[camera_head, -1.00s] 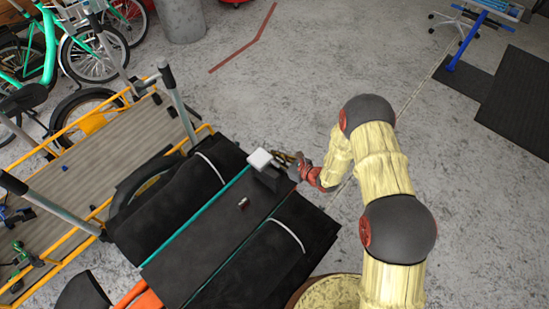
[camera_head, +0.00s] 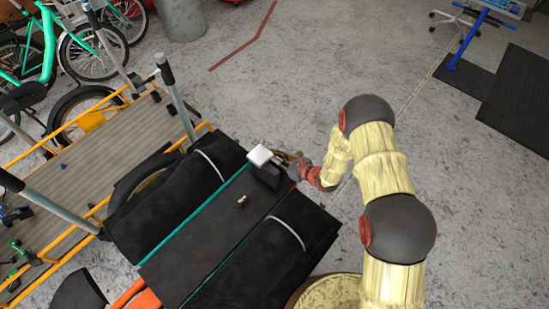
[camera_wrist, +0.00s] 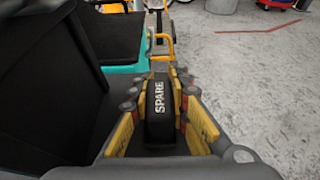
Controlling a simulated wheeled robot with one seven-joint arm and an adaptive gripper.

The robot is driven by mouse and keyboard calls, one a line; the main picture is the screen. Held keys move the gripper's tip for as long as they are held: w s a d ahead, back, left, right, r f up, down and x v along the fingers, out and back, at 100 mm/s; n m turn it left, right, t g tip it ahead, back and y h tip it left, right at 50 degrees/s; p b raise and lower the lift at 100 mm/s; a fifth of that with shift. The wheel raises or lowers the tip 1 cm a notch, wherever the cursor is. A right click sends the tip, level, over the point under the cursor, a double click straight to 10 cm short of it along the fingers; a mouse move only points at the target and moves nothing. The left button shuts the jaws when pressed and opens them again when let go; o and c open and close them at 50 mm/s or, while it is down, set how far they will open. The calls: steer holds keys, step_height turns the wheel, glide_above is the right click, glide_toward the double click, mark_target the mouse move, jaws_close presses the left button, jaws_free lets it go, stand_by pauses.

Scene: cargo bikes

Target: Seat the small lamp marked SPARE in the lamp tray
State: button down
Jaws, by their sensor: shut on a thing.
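In the wrist view, a black lamp marked SPARE (camera_wrist: 160,100) stands between my gripper's yellow-padded fingers (camera_wrist: 158,125), its white lettering facing the camera. My gripper is shut on it. In the head view, my gripper (camera_head: 294,163) is at the far right end of a dark bike rack deck (camera_head: 205,240). A pale, flat-topped block (camera_head: 259,156) and a black block (camera_head: 268,178) are just left of the fingers. I cannot tell whether either is the lamp or part of the tray. I cannot make out the lamp tray for certain.
Black bags (camera_head: 275,250) flank the deck. A small red and white item (camera_head: 243,200) lies on the deck. A yellow-railed cargo bed (camera_head: 115,145) with upright posts is at left. Green bikes (camera_head: 45,60) stand behind it. The floor beyond is open.

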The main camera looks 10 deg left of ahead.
steer(key=shift+s+d+f, duration=0.1)
steer(key=shift+s+f, duration=0.05)
steer(key=shift+f, duration=0.25)
steer(key=c, duration=2.1)
jaws_free()
steer(key=shift+c, duration=0.2)
steer(key=o, duration=0.5)
steer(key=shift+s+f, duration=0.25)
steer(key=shift+f, duration=0.05)
steer(key=shift+d, duration=0.1)
steer(key=v, duration=0.5)
steer(key=r+v, duration=0.1)
steer(key=v, duration=0.5)
steer(key=shift+w+d+r, duration=0.1)
steer(key=shift+r, duration=0.2)
